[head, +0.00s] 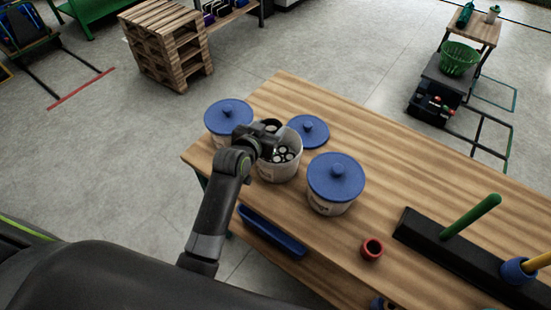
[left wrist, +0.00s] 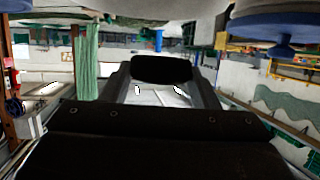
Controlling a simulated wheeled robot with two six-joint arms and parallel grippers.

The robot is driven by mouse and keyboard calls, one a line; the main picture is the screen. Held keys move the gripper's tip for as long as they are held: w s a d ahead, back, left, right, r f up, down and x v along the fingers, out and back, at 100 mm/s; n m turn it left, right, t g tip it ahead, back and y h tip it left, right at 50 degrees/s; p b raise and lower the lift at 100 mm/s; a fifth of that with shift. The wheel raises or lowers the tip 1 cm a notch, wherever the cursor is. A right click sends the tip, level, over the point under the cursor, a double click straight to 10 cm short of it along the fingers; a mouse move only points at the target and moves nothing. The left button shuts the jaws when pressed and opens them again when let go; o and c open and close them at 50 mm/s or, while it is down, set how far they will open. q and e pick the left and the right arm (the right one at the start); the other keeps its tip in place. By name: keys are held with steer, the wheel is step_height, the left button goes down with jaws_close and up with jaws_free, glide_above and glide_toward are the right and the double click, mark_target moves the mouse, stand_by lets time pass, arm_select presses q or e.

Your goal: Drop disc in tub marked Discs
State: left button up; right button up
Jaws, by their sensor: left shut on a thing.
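My left gripper (head: 271,137) comes in from the left over an open white tub (head: 279,172) on the wooden table. It is shut on a dark disc, which shows edge-on between the fingers in the left wrist view (left wrist: 162,68); in the head view the gripper largely hides it. The open tub holds several dark and pale round pieces. A white tub with a blue lid (head: 229,112) stands to its left, and another with a blue lid (head: 336,174) to its right. The tub labels are too small to read. My right gripper is not in view.
A loose blue lid (head: 309,130) lies on the table behind the open tub. A red ring-shaped piece (head: 372,249) and a black rack (head: 427,234) with a green peg (head: 472,215) and a blue ring (head: 519,270) are to the right. The far tabletop is clear.

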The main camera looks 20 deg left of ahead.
arm_select(q)
steer(key=o, duration=1)
steer(key=shift+o, duration=0.2)
steer(key=shift+s, duration=0.1)
steer(key=b+v, duration=0.2)
steer(key=v, duration=1.5)
steer(key=shift+s, duration=0.15)
